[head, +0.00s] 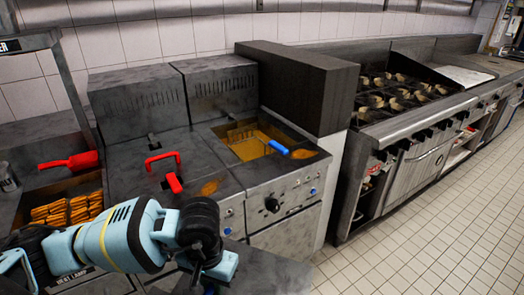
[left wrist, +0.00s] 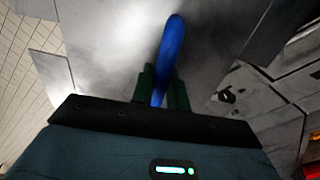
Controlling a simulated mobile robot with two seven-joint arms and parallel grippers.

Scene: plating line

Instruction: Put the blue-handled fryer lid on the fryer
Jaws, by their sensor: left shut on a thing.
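My left gripper (head: 212,270) is low in the head view, in front of the fryer; its fingertips are hard to make out there. In the left wrist view the fingers (left wrist: 162,88) are shut on the blue handle (left wrist: 172,45) of the fryer lid. The lid's grey metal plate (left wrist: 115,45) lies behind the handle. In the head view a dark grey plate (head: 268,277), apparently this lid, shows beside the gripper. The fryer (head: 285,180) stands behind it; its right well (head: 248,148) is open, with oil and a basket with a blue handle (head: 279,147). My right gripper is not in view.
The fryer's left side is covered, with a red handle (head: 163,158) and another red piece (head: 173,183) on it. A heat-lamp station with fried food (head: 68,211) and a red-handled tool (head: 70,162) is at left. A stove (head: 395,95) stands right; tiled floor (head: 420,235) is clear.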

